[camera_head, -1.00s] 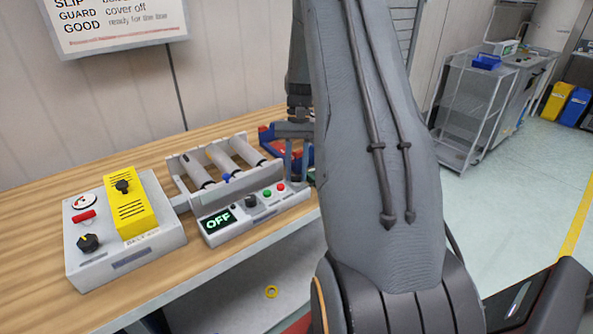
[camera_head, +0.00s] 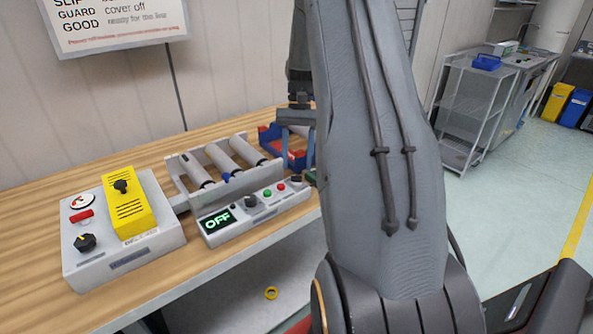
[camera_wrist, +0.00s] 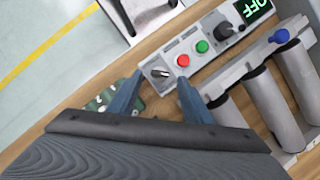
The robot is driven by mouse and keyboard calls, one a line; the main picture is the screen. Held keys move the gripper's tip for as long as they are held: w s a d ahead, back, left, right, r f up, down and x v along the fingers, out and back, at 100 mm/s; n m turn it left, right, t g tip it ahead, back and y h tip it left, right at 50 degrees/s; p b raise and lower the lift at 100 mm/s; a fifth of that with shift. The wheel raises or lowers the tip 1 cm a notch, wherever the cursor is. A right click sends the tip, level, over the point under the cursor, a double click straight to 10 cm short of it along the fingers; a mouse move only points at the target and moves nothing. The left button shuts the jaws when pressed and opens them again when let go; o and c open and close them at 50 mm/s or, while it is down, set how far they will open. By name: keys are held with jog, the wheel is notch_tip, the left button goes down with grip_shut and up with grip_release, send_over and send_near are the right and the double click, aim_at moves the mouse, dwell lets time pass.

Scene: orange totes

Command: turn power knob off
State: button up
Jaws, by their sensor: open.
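The control panel (camera_head: 258,212) is a long white box on the bench, with a black display (camera_head: 218,220) reading green OFF. A dark knob (camera_head: 296,178) sits at its right end, beyond the red and green buttons. In the wrist view this rotary knob (camera_wrist: 160,73) shows a pale pointer on a square plate. A second, taller black knob (camera_wrist: 224,30) stands beside the display. My gripper (camera_wrist: 161,77) is open and empty, its two blue-grey fingers apart on either side of the rotary knob's position in the picture. In the head view my gripper (camera_head: 297,158) is above the panel's right end, partly hidden by my arm.
Rollers (camera_head: 222,158) in a white frame stand directly behind the panel. A grey box (camera_head: 120,235) with a yellow cover and black knob is at left. A blue-and-red bin (camera_head: 270,140) is behind the gripper. A green part (camera_wrist: 97,103) lies near the left finger.

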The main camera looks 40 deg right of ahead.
jog(key=shift+b+v, duration=0.55)
jog(key=shift+v, duration=1.65)
